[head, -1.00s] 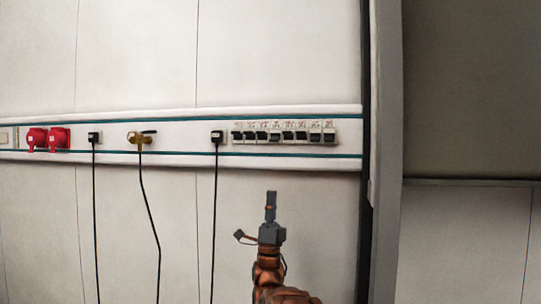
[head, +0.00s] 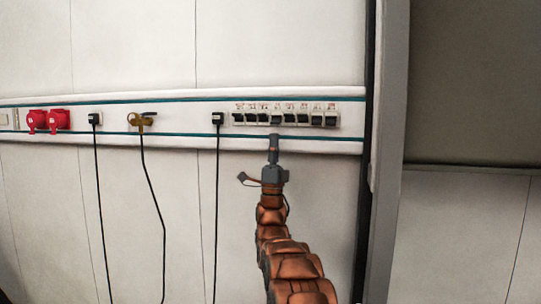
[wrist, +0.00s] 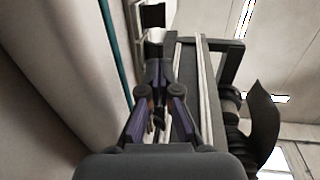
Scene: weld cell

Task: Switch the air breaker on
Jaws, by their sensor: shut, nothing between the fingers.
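A row of several breakers (head: 302,118) with black levers and small labels above sits on the white wall rail. The labels are too small to read, so I cannot tell which is the air breaker. My gripper (head: 274,140) is shut and empty. In the head view its tip is just below the middle of the row, overlapping the rail's lower edge. In the wrist view my gripper's fingers (wrist: 157,75) point along the wall, with a black and white breaker part (wrist: 152,18) beyond them. Contact with a lever cannot be seen.
Two red sockets (head: 48,120), a black plug (head: 95,118), a brass valve (head: 141,120) and another black plug (head: 218,118) line the rail to the left. Cables hang below them. A grey post (head: 390,130) stands right of the rail.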

